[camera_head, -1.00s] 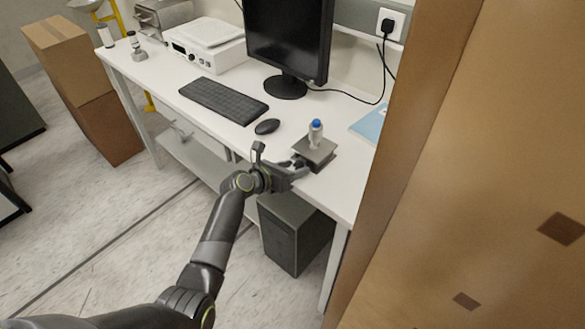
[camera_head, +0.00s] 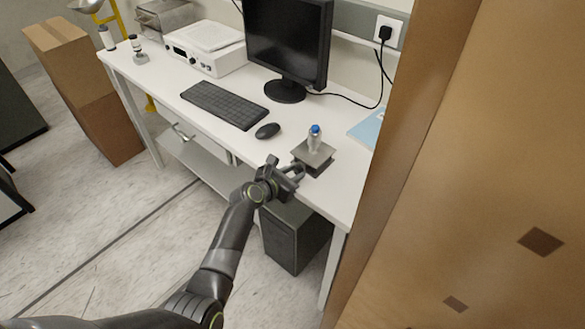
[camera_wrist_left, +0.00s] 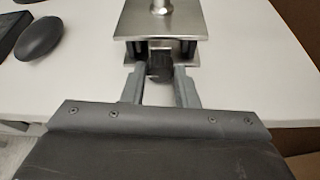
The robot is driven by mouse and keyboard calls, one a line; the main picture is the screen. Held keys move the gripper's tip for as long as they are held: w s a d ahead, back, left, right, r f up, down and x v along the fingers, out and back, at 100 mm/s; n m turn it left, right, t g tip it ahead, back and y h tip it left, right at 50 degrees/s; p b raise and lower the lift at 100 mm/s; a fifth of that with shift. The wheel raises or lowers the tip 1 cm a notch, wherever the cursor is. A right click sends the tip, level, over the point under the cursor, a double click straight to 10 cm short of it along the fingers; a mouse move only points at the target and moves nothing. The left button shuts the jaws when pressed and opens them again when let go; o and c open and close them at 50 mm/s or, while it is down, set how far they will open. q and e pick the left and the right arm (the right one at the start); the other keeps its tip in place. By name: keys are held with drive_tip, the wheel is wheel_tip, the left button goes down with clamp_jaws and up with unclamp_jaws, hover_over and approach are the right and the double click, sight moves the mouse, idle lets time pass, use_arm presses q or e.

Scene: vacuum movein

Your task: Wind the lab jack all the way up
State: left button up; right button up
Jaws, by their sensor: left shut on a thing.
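The lab jack (camera_head: 325,150) stands near the front edge of the white desk, its square metal top plate low and level above its base. A small bottle with a blue cap (camera_head: 315,130) stands upright on the plate. In the left wrist view the jack's plate (camera_wrist_left: 128,22) is straight ahead, with a dark knob (camera_wrist_left: 160,68) on its near side. My left gripper (camera_head: 297,170) is at the desk's front edge. It is shut on the knob, with one finger on each side in the wrist view (camera_wrist_left: 160,75). My right gripper is not in view.
The white desk (camera_head: 345,185) also holds a mouse (camera_head: 267,130), a keyboard (camera_head: 222,103) and a monitor (camera_head: 287,45). A blue sheet (camera_head: 368,128) lies behind the jack. A tall brown panel (camera_head: 480,170) closes off the right. A dark computer case (camera_head: 290,240) stands below.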

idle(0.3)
use_arm(q)
drive_tip(key=o, duration=1)
drive_tip(key=shift+s, duration=0.1)
drive_tip(key=v, duration=1.7)
drive_tip(key=shift+s+r, duration=0.1)
